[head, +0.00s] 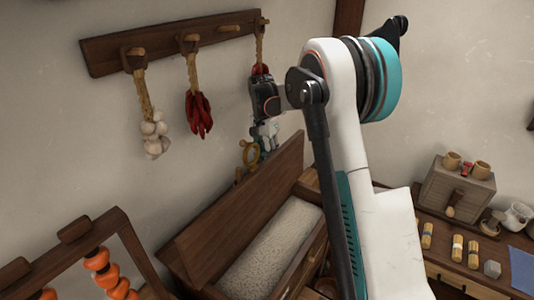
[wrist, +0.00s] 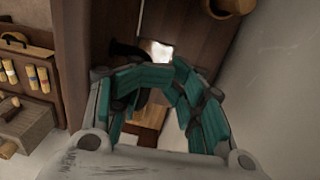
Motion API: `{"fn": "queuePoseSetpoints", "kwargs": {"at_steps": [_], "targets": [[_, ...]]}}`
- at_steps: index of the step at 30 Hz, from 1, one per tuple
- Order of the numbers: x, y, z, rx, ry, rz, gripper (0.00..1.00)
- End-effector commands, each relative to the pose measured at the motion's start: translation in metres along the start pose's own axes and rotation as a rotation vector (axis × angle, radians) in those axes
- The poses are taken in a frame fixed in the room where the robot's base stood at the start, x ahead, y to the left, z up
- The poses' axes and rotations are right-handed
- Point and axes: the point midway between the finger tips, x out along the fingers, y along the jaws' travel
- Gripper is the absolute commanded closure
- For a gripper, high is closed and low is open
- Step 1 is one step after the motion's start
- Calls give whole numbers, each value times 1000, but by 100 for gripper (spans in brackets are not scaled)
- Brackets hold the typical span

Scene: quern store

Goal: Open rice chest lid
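The rice chest (head: 312,262) is a dark wooden box in the lower middle of the head view, with pale rice (head: 272,245) showing inside. Its lid (head: 235,208) stands raised and tilted along the wall side, leaving the chest open. My gripper (head: 266,135) is above the lid's far end, close to the wall, and small in this view. In the wrist view my gripper's teal fingers (wrist: 172,72) curl toward each other with their tips close together. I see nothing clearly held between them. I cannot tell whether the gripper touches the lid.
A peg rail (head: 180,40) on the wall holds garlic (head: 155,134) and red chillies (head: 198,115) near my gripper. A frame with orange strung items (head: 103,262) stands at lower left. A counter (head: 460,270) with jars and a small box (head: 455,190) is at right.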

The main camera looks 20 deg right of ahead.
Motion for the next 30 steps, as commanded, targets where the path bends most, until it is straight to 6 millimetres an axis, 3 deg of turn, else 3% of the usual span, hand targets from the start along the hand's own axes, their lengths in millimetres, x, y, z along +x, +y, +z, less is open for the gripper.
{"fn": "queuePoseSetpoints", "kwargs": {"at_steps": [17,30], "targets": [[-15,1,0,-1,2,0,71],[-97,0,1,-1,1,0,71]]}}
